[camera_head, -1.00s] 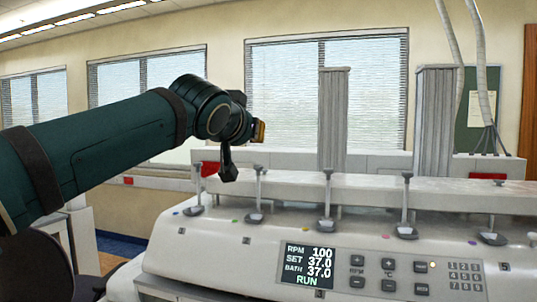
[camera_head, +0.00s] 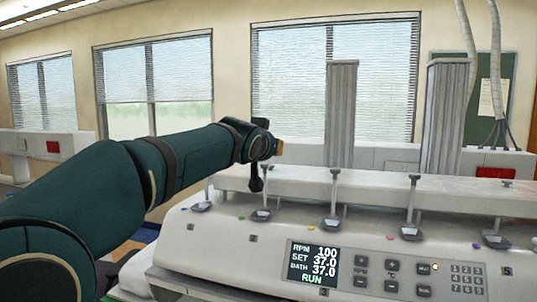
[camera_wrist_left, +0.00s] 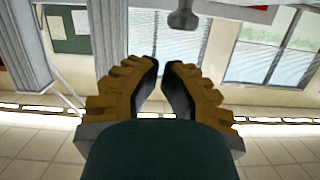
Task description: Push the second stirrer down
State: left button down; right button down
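The white stirring machine (camera_head: 330,240) carries a row of several stirrers, each a thin upright stem with a small dark foot. The second stirrer from the left (camera_head: 262,214) stands upright, its upper stem close beside my left gripper in the picture. My left gripper (camera_head: 276,147) is above that stirrer's top, apparently not touching it. In the upside-down left wrist view, its two yellow-and-black fingers (camera_wrist_left: 161,66) are brought together with only a sliver between the tips, holding nothing. A grey stirrer knob (camera_wrist_left: 183,19) shows beyond the fingertips; which stirrer it belongs to is unclear. My right gripper is not in view.
The first stirrer (camera_head: 203,206) stands to the left and the third stirrer (camera_head: 331,222) to the right. Two tall grey columns (camera_head: 341,115) rise behind the machine.

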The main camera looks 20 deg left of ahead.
pick_arm(q)
jog(key=shift+a+f, duration=0.1)
jog(key=shift+f, duration=0.85)
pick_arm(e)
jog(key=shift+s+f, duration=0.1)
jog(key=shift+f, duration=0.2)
